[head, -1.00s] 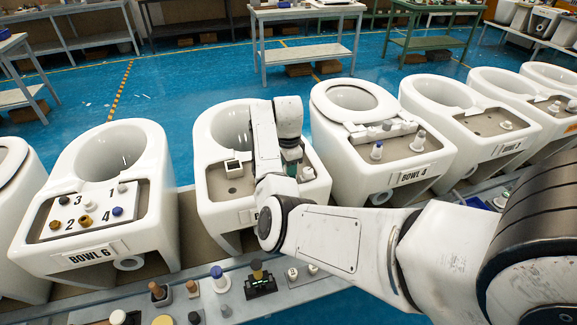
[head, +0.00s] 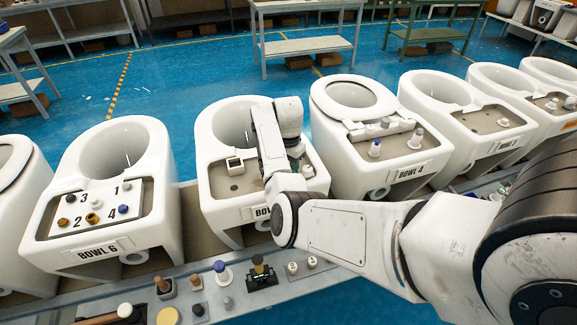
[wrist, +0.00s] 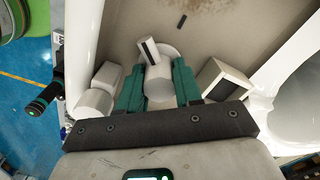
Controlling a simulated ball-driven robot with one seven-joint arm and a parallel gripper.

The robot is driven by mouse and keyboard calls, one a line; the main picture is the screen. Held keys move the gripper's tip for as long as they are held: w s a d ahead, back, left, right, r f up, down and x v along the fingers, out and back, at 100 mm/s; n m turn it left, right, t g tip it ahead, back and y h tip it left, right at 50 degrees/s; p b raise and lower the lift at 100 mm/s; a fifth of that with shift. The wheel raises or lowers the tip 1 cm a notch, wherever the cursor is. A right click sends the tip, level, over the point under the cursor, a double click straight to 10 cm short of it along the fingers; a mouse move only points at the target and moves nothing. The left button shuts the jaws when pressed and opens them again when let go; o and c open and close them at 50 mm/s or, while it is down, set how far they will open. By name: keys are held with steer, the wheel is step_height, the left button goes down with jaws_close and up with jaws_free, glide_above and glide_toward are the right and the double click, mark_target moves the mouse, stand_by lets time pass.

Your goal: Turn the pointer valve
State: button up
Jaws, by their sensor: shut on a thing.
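The pointer valve (wrist: 150,52) is a pale knob with a dark stripe along its pointer. It stands on the beige deck of Bowl 5, and in the wrist view its pointer leans up and slightly left. My gripper (wrist: 158,85) has its green fingers shut on either side of the valve's pale round body. The dark palm bar hides the lower part of the hold. In the head view my gripper is over the right side of Bowl 5 (head: 213,205), and my arm hides the valve there.
A pale square-topped box (wrist: 222,80) stands right of the fingers, and a white knob (wrist: 97,100) stands close on their left. Bowl 6 (head: 150,215) and Bowl 4 (head: 345,168) flank Bowl 5. Several loose fittings, including a blue-topped one (head: 222,272), line the front ledge.

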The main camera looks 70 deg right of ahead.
stand_by(0.3)
steer(key=o, duration=1)
steer(key=shift+o, duration=0.2)
step_height(320, 180, up, 11)
steer(key=shift+f+b, duration=0.1)
steer(key=shift+b, duration=0.65)
